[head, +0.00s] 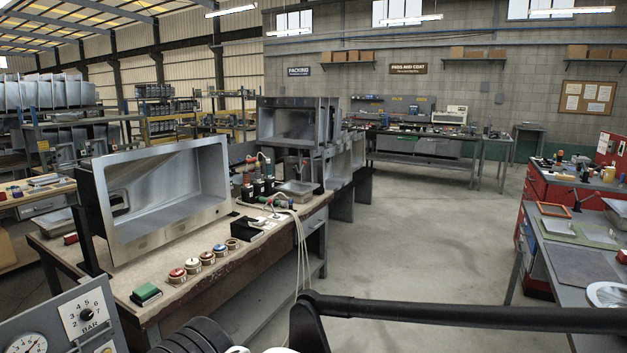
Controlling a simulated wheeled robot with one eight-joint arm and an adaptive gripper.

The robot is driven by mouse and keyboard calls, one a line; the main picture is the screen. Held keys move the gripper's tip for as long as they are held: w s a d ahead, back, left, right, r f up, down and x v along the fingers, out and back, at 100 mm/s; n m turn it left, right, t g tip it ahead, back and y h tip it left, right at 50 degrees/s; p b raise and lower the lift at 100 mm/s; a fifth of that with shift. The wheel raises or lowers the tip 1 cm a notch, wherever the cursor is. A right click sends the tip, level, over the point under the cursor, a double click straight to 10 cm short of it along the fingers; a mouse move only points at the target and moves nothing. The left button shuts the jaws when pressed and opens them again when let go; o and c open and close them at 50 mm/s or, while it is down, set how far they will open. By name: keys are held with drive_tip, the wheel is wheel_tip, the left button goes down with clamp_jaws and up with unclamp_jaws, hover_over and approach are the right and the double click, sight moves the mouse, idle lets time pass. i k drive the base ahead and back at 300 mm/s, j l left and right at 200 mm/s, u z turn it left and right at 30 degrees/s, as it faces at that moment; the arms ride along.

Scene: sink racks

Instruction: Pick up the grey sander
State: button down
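I cannot pick out a grey sander with certainty. Several small hand tools with red, green and dark parts (265,162) stand on the wooden workbench (190,300), behind a black tray (247,229). A small greenish tool (278,203) lies beside them, and pale cords (301,250) run from near it down over the bench edge. These are too small to name surely. My gripper does not show clearly; a black bar crosses the bottom right, and I cannot tell a gripper's fingers there.
A large steel sink (215,185) stands on its side on the bench. Several colored round tins (193,266) and a green block (145,294) lie before it. A grey table (575,265) and red cabinet (540,190) stand right. The middle floor (420,230) is clear.

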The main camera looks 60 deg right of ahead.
sight(257, 182)
drive_tip(key=z, duration=1.6)
